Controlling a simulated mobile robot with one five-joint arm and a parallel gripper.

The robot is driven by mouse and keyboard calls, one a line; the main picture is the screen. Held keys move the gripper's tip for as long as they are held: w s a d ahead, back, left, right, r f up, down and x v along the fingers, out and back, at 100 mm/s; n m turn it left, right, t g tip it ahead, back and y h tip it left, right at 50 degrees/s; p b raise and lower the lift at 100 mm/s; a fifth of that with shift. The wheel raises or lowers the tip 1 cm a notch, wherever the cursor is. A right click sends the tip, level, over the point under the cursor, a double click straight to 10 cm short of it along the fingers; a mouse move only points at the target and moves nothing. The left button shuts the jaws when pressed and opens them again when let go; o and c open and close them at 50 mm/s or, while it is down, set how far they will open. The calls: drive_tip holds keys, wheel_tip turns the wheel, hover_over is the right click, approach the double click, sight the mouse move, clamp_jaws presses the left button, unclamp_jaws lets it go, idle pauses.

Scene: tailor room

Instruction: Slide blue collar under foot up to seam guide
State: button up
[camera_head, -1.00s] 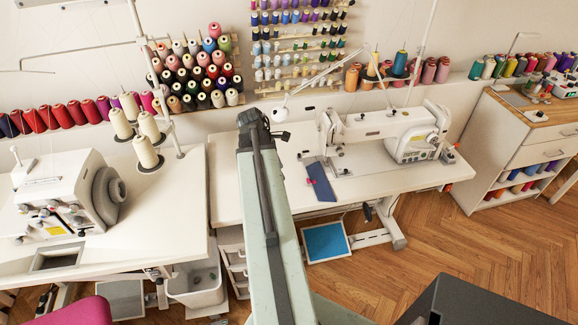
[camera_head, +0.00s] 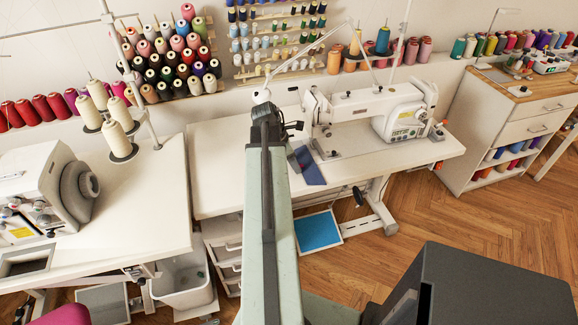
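The blue collar (camera_head: 310,166) lies flat on the white sewing table, left of and in front of the sewing machine's needle area. My arm hides part of its left side. The white sewing machine (camera_head: 352,105) stands at the back of the table, with its foot area (camera_head: 325,143) just beyond the collar's upper right. The collar appears short of the foot, but the seam guide is too small to make out. My gripper (camera_head: 293,127) is a small dark shape at the arm's far end, above the table beside the machine head. Its fingers are not clear, and contact with the collar cannot be told.
The white table (camera_head: 400,165) is clear to the right. A second machine (camera_head: 45,195) and cream thread cones (camera_head: 117,125) stand on the left table. A wooden-topped cabinet (camera_head: 500,130) is at right. A blue pedal (camera_head: 318,232) lies on the floor below.

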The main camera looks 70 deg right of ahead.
clamp_jaws()
drive_tip(key=shift+s+a+r, duration=0.1)
